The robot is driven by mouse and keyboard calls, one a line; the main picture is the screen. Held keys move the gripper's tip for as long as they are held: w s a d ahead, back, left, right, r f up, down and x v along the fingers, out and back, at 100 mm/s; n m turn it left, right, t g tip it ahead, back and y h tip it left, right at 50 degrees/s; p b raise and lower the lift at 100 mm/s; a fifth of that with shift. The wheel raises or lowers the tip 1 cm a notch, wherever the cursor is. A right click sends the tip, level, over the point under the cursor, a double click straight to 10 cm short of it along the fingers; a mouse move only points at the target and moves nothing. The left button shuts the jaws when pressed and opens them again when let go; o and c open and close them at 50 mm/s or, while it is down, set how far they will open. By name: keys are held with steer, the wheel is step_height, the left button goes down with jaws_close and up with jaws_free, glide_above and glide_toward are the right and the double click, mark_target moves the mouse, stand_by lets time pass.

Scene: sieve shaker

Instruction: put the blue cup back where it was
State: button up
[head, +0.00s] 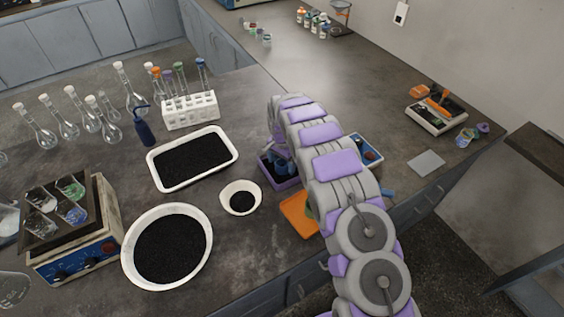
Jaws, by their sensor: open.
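My arm reaches in from the bottom right and bends down at its far end. My gripper (278,168) is low there, at a purple, tray-like shape, and is partly hidden by the arm; it is open. Dark blue shapes (283,162) show inside the purple edges. One may be the blue cup, but they are too small and covered to tell. Another small blue piece (388,193) shows just right of my arm, by the bench edge. I cannot tell whether it is a cup.
A white bowl (223,197) of black grains, a larger white bowl (128,262) and a white tray (153,177) stand left of my arm. An orange plate (297,214) lies at the front edge. A tube rack (190,113) and flasks stand behind. A scale (425,121) is at right.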

steer(key=shift+r, duration=0.1)
step_height(320, 180, up, 12)
steer(key=p, duration=0.3)
steer(key=s+d+r+n, duration=0.1)
steer(key=s+d+r, duration=0.9)
steer(key=r, duration=0.2)
steer(key=s+d+r+n+g, duration=0.15)
steer(key=s+d+r, duration=0.25)
steer(key=s, duration=0.9)
steer(key=s+d+r+n, duration=0.2)
steer(key=s+d+r, duration=0.25)
steer(key=s, duration=0.85)
steer(key=s+f+n, duration=0.2)
steer(key=s, duration=1.2)
steer(key=shift+d+f, duration=0.2)
steer(key=shift+d, duration=0.25)
